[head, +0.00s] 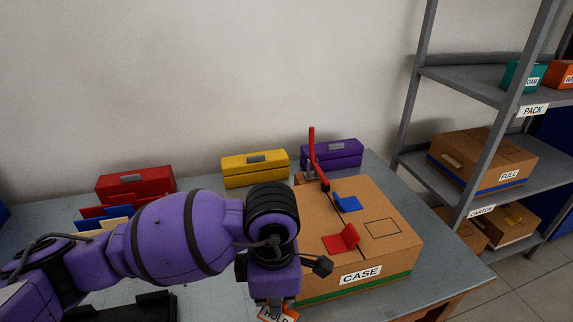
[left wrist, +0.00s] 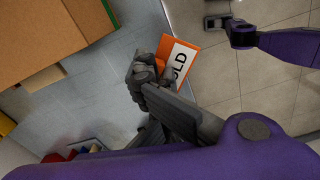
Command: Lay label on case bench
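An orange label (head: 277,314) with a white face reading HOLD is at the bottom of the head view, partly cut off. My left gripper (head: 276,302) is shut on it. In the left wrist view the label (left wrist: 183,58) sticks out from the dark fingers of my left gripper (left wrist: 155,72), partly hiding its lettering. It appears near the edge of the grey case bench (head: 455,262), with tiled floor beyond. The cardboard box marked CASE (head: 385,258) stands on the bench, right of my gripper. A purple arm part with a dark end, apparently my right gripper (left wrist: 226,28), shows over the floor.
Red (head: 135,185), yellow (head: 254,168) and purple (head: 331,154) boxes stand along the back. A metal shelf (head: 490,95) with cartons stands right.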

